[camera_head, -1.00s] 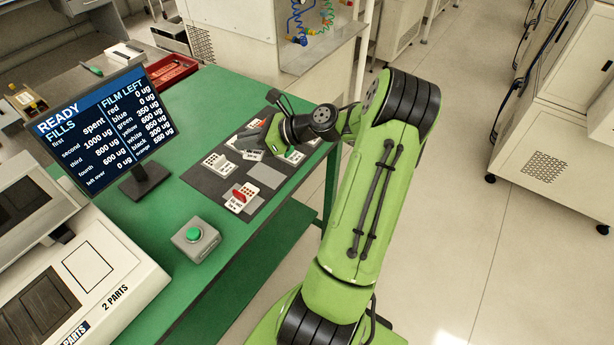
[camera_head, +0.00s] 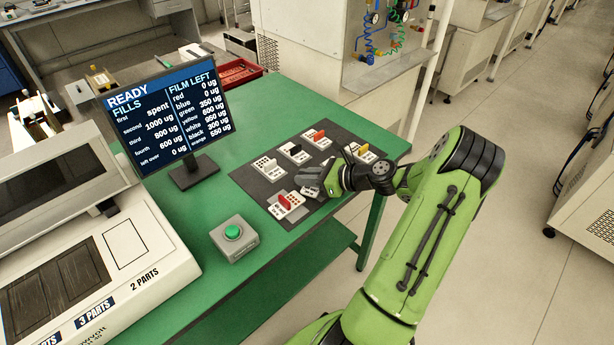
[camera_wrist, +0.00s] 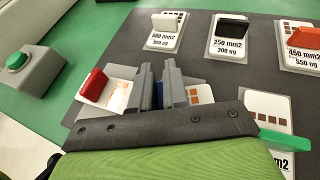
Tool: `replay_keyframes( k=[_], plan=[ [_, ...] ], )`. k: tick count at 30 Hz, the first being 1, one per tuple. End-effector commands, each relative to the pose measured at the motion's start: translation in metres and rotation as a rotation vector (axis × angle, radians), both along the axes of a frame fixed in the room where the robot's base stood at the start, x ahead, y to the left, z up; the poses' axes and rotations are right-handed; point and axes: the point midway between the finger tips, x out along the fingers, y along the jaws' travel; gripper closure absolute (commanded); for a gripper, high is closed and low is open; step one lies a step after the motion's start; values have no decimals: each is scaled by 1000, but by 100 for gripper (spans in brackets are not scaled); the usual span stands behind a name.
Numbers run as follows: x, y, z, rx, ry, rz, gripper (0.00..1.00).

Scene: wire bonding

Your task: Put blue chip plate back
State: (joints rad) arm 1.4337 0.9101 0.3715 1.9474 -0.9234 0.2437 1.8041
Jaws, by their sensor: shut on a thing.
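My gripper (camera_head: 322,182) is low over the dark mat, just right of the red-handled plate (camera_head: 287,204). In the wrist view, my gripper (camera_wrist: 158,90) is shut on the blue handle of the blue chip plate (camera_wrist: 200,95). Only a sliver of blue shows between the fingers, and part of the white plate with brown squares shows to their right. The plate (camera_head: 312,189) is partly hidden by my gripper in the head view. It is at or close to mat level; I cannot tell if it touches the mat (camera_head: 248,180). The red-handled plate (camera_wrist: 106,90) stands close left of the fingers.
White-handled (camera_head: 264,165), black-handled (camera_head: 295,152) and orange-handled (camera_head: 318,138) plates form the row behind. A yellow-handled plate (camera_head: 363,151) is at the right. A green handle (camera_wrist: 285,140) is close right of my gripper. A button box (camera_head: 233,238) and a screen (camera_head: 170,110) stand left.

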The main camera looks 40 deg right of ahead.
Motion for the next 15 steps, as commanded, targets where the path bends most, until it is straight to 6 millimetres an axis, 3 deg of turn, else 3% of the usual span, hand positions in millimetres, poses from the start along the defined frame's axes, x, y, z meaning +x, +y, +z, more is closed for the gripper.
replay_keyframes(
  k=[8,9,13,15],
  plan=[
    [0,0,-8,0,0,0,100],
    [0,0,-8,-1,1,0,80],
    [0,0,-8,-1,1,0,60],
    [0,0,-8,-1,1,0,60]
  ],
)
